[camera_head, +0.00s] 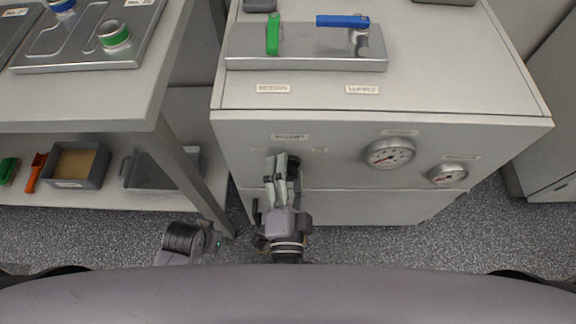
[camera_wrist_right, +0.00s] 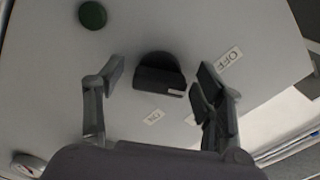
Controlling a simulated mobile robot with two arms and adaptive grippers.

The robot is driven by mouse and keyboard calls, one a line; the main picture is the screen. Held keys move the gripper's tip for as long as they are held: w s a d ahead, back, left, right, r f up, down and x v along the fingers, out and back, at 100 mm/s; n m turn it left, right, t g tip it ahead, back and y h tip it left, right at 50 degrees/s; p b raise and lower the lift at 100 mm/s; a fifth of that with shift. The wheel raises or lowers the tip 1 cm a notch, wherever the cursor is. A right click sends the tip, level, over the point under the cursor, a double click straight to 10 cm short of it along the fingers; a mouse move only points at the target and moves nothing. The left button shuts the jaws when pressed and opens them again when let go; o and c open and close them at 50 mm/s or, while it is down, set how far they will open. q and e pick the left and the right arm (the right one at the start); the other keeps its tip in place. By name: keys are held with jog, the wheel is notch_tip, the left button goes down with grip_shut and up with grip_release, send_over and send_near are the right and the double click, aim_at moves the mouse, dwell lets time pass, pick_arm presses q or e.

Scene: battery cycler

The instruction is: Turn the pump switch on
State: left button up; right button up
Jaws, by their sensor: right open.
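The pump switch, a black rotary knob (camera_wrist_right: 160,76), sits on the light cabinet front in the right wrist view. Its white mark faces the lower right, between the OFF label (camera_wrist_right: 230,59) and the ON label (camera_wrist_right: 153,117). My right gripper (camera_wrist_right: 160,82) is open, with one finger on each side of the knob and visible gaps to it. In the head view my right gripper (camera_head: 281,163) is at the cabinet front (camera_head: 340,140) and hides most of the knob.
Two gauges (camera_head: 390,153) (camera_head: 448,174) are on the cabinet front to the right. On the cabinet top are a green lever (camera_head: 273,34) and a blue lever (camera_head: 342,21). A workbench (camera_head: 110,100) with bins below stands to the left. A dark green round part (camera_wrist_right: 92,14) is near the knob.

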jog(key=shift+c, duration=0.5)
jog(key=c, duration=1.1)
